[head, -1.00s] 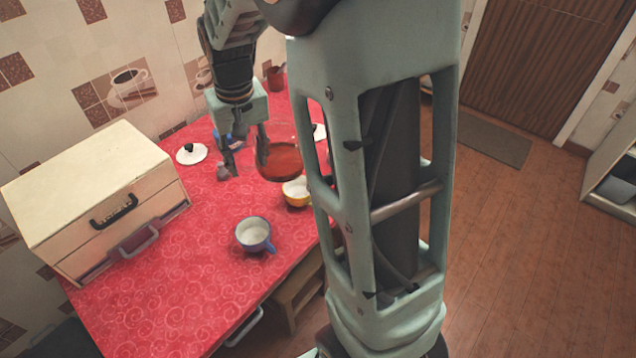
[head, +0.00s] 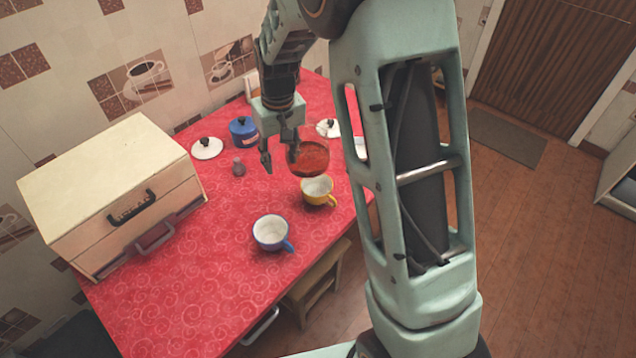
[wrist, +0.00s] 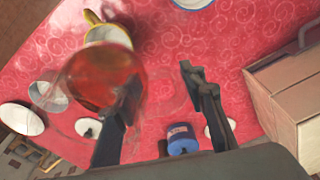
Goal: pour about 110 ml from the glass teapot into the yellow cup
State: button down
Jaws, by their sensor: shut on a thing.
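The glass teapot (head: 310,157) holds red-brown liquid and hangs just behind and above the yellow cup (head: 319,198). My gripper (head: 280,160) is shut on the teapot, whose clear glass makes the gripped part hard to see. In the wrist view, the teapot (wrist: 100,78) is by the left finger of my gripper (wrist: 165,95) and partly covers the yellow cup (wrist: 108,33). The yellow cup is upright with a white inside; I cannot tell whether it holds liquid. No stream is clearly visible, and the teapot's exact tilt is unclear.
A blue-and-white cup (head: 268,236) stands in front, left of the yellow cup. A drawer box (head: 110,195) fills the left side. The red cloth at front left is bare.

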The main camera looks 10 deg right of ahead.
jog(key=a+f+n, duration=0.1)
jog(key=a+f, duration=0.2)
jog(key=w+a+f+n, duration=0.1)
jog(key=a+f, duration=0.2)
jog(key=f, duration=0.1)
jog(key=w+a+f+n, duration=0.1)
jog(key=a+f, duration=0.2)
jog(key=a, duration=0.1)
jog(key=shift+f+n, duration=0.3)
jog(key=shift+f, duration=0.1)
jog(key=shift+s+y+b, duration=0.1)
jog(key=shift+y+b, duration=0.2)
